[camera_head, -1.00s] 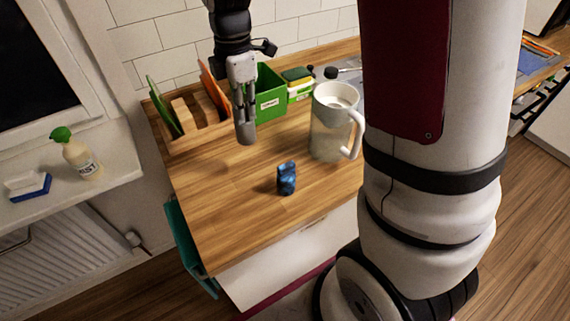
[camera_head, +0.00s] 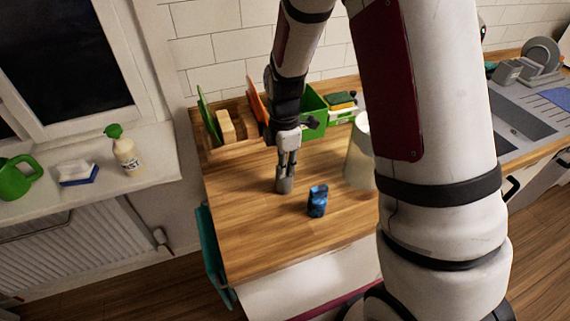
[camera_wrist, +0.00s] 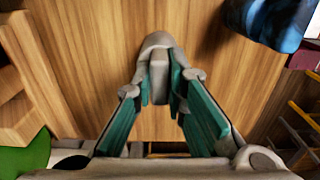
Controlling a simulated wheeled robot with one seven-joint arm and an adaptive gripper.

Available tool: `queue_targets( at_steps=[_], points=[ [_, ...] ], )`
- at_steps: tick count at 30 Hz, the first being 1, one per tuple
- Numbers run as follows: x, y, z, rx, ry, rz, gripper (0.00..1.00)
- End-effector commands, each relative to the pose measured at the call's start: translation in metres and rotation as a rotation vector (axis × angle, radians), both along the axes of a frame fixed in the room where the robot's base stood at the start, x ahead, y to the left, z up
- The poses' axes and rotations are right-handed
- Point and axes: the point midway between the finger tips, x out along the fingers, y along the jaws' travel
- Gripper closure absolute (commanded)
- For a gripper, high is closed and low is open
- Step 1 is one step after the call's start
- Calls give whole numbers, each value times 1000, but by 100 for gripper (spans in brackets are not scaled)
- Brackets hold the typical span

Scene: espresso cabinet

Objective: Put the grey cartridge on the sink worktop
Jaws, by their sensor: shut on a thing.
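My gripper (camera_head: 287,167) is over the wooden worktop (camera_head: 240,240), pointing down and shut on the grey cartridge (camera_head: 284,186). In the wrist view, the cartridge (camera_wrist: 157,50) shows between the fingertips, with wood grain beyond it. The cartridge is upright at or just above the wood; I cannot tell whether it touches. The worktop at the sink (camera_head: 515,125) is at the far right, partly hidden by my arm.
A small dark blue object (camera_head: 318,201) stands just right of the cartridge. A white jug (camera_head: 357,160) is partly hidden by my arm. A wooden rack (camera_head: 225,150) and a green box (camera_head: 313,118) stand behind. The front-left worktop is clear.

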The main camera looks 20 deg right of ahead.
Motion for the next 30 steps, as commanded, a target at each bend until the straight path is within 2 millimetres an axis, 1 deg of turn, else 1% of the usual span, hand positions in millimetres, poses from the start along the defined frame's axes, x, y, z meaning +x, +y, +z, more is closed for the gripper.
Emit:
queue_targets(
  at_steps=[6,10,11,12,13,23,26,29,30],
  points=[
    [0,0,0,0,-1,0,100],
    [0,0,-3,0,0,0,100],
    [0,0,-3,0,0,0,83],
    [0,0,-3,0,0,0,74],
    [0,0,-3,0,0,0,67],
    [0,0,-1,0,-1,0,67],
    [1,0,5,0,-4,0,67],
    [2,0,18,1,-6,-1,67],
    [2,0,25,1,-6,-2,67]
  ],
)
